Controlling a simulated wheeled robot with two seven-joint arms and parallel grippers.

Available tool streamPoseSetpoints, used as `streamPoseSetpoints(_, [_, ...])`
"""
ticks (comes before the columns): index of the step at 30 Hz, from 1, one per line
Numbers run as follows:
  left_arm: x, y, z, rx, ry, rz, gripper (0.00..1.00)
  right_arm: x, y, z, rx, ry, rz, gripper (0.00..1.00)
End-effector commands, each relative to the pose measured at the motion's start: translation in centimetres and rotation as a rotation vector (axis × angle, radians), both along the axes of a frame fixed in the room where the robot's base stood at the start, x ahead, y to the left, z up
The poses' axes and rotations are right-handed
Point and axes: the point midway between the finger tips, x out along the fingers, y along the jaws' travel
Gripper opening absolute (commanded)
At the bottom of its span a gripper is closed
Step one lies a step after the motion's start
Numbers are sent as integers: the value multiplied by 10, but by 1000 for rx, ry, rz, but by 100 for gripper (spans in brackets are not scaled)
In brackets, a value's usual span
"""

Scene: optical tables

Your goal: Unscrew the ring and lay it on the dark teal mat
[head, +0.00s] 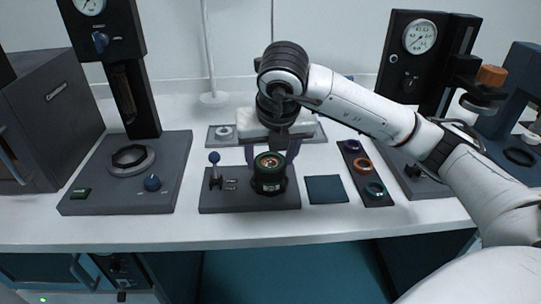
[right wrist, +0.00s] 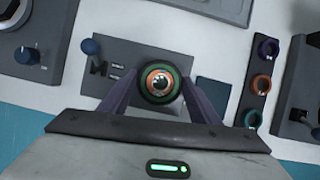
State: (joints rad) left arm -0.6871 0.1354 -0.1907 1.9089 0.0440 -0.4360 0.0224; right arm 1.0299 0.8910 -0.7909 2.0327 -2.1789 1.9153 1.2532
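A dark ring with a green edge (right wrist: 160,98) sits on top of a round black mount (head: 269,186); an orange and glassy centre shows inside it. The mount stands on a dark grey base plate (head: 228,200). My right gripper (right wrist: 160,82) is over the mount, pointing down, with one finger on each side of the ring. The fingertips look level with the ring's sides, but I cannot tell whether they touch it. The dark teal mat (head: 325,189) lies flat and bare just right of the base plate; it also shows in the wrist view (right wrist: 212,92). My left gripper is out of view.
A blue-knobbed lever (head: 214,158) stands on the base plate's left. A dark strip (head: 381,203) with purple, orange and teal rings lies right of the mat. A gauge press (head: 125,140) stands left, another (head: 420,60) back right. A grey plate (head: 312,137) lies behind.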

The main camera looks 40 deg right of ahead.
Motion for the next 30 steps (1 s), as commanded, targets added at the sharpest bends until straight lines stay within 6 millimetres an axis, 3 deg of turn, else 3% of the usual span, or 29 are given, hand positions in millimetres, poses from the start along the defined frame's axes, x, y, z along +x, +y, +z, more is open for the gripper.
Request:
streamPoseSetpoints(5, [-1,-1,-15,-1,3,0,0,0,-2,-4,-1,-3,113,30])
streamPoseSetpoints(15, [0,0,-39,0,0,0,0,0,-2,-2,2,-1,609,30])
streamPoseSetpoints(30, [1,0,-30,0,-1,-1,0,0,1,3,9,0,1287,30])
